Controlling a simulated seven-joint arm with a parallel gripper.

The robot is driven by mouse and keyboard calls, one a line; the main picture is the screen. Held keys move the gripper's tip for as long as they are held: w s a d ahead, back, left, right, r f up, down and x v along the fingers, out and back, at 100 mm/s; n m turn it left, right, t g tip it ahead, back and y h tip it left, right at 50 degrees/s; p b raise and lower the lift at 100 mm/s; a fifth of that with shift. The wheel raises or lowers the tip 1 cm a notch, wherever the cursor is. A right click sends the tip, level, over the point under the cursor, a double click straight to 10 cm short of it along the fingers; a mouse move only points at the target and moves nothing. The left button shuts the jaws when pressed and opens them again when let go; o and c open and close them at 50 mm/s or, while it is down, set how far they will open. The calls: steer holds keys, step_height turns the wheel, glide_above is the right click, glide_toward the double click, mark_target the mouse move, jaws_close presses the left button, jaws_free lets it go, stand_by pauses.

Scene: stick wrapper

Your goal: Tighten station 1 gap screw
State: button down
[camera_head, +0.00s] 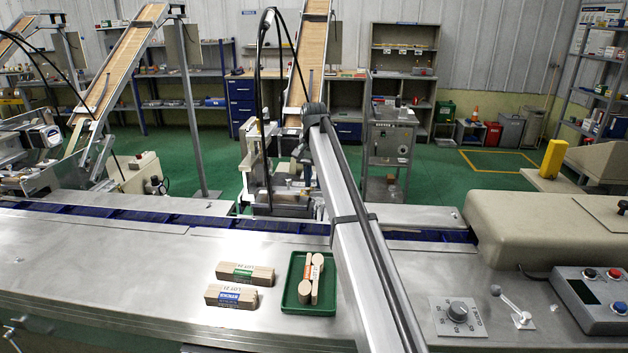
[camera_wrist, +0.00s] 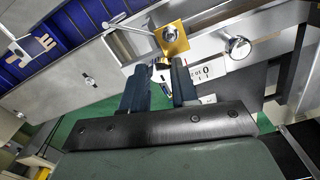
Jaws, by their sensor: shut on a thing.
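In the wrist view, the two dark fingers of my gripper (camera_wrist: 159,67) stand a little apart, closed on a small brass-coloured part (camera_wrist: 163,75) mostly hidden between them. I cannot tell from this view whether it is the gap screw itself. Just beyond the fingertips is a square brass plate (camera_wrist: 181,42) with a round metal knob on it. A larger silver knob (camera_wrist: 237,46) is to the right on the same metal housing. In the head view, my arm reaches to the station machine (camera_head: 262,165) behind the conveyor; the fingertips cannot be made out there.
A thin metal lever (camera_wrist: 124,27) lies left of the brass plate. The blue conveyor (camera_head: 130,213) runs across behind the steel table (camera_head: 120,265). Two labelled stick bundles (camera_head: 231,297) and a green tray (camera_head: 290,296) holding sticks are on the table, left of my arm.

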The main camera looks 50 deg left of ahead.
mark_target(314, 184)
steer(key=c, duration=0.9)
jaws_free()
steer(key=shift+o, duration=0.2)
step_height(314, 184, up, 14)
